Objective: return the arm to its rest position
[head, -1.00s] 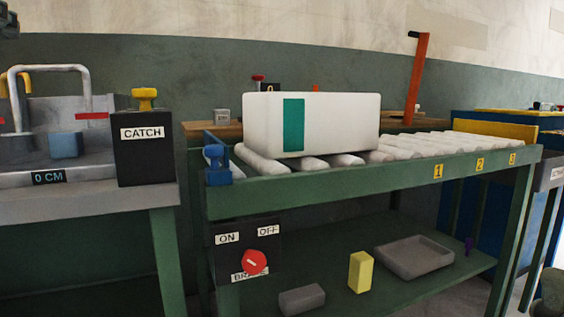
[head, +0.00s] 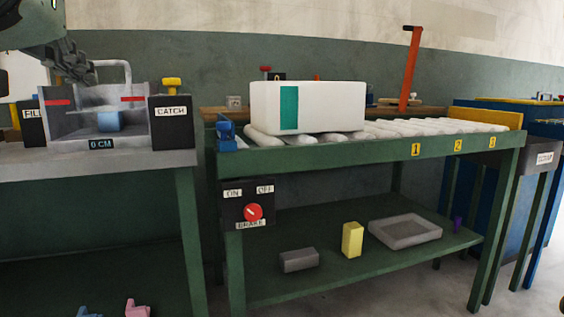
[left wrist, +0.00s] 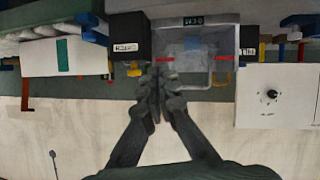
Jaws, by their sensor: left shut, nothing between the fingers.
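My left gripper (head: 76,66) is at the upper left of the head view, in front of the grey press box. In the left wrist view its fingers (left wrist: 158,88) are together with nothing between them. The press (head: 110,118) has a metal handle, red marks, a "0 CM" display and a blue block (head: 109,121) inside. It also shows upside down in the left wrist view (left wrist: 222,50). The gripper covers part of the press's handle and back. Whether it touches the press, I cannot tell. My right gripper is not in view.
A black CATCH box (head: 172,128) with a yellow knob stands right of the press. A white box (head: 340,106) with a green stripe sits on a green roller table (head: 370,155). Its lower shelf holds a yellow block (head: 352,240) and a grey tray (head: 405,247). An orange lever (head: 411,65) stands behind.

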